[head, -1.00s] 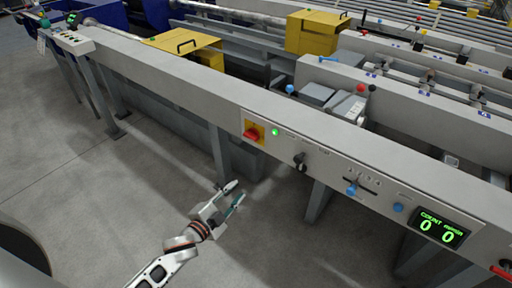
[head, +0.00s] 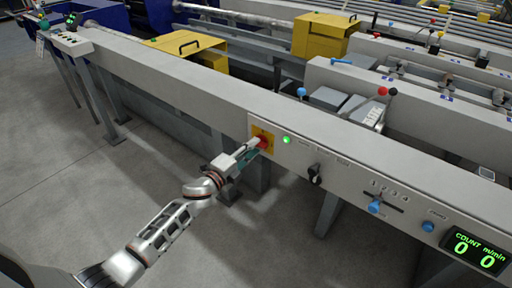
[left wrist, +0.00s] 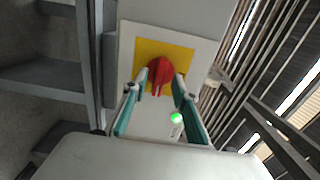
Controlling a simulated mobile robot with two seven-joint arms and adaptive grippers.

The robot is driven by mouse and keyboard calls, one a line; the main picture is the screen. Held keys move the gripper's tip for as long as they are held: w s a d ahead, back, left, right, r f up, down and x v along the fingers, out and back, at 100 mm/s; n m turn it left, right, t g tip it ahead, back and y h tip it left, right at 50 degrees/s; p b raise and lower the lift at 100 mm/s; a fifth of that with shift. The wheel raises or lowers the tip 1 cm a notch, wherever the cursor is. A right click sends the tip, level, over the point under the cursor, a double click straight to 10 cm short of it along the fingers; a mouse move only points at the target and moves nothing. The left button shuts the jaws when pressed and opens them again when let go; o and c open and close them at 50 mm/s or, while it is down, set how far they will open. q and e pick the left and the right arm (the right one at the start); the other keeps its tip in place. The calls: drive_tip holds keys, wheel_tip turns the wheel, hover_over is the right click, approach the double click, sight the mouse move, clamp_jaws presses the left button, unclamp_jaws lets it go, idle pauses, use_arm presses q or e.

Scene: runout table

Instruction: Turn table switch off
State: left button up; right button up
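The table switch is a red rotary knob (head: 264,140) on a yellow plate on the front panel of the grey table. It also shows in the left wrist view as a red knob (left wrist: 160,71) on a yellow square (left wrist: 182,54) with a white surround. My left gripper (head: 256,146) is at the switch, with its fingertips close to the knob. In the left wrist view the fingers (left wrist: 158,88) are spread apart, one on each side of the knob's lower part. I cannot tell whether they touch it. A green lamp (head: 286,140) beside the switch is lit. My right gripper is not in view.
To the right on the panel are a black selector knob (head: 315,174), a blue-knobbed slider (head: 376,206), a blue button (head: 428,227) and a counter display (head: 475,250) reading 0 0. Table legs stand below. The floor in front is clear.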

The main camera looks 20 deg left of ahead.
use_arm(q)
drive_tip(key=shift+x, duration=0.85)
clamp_jaws()
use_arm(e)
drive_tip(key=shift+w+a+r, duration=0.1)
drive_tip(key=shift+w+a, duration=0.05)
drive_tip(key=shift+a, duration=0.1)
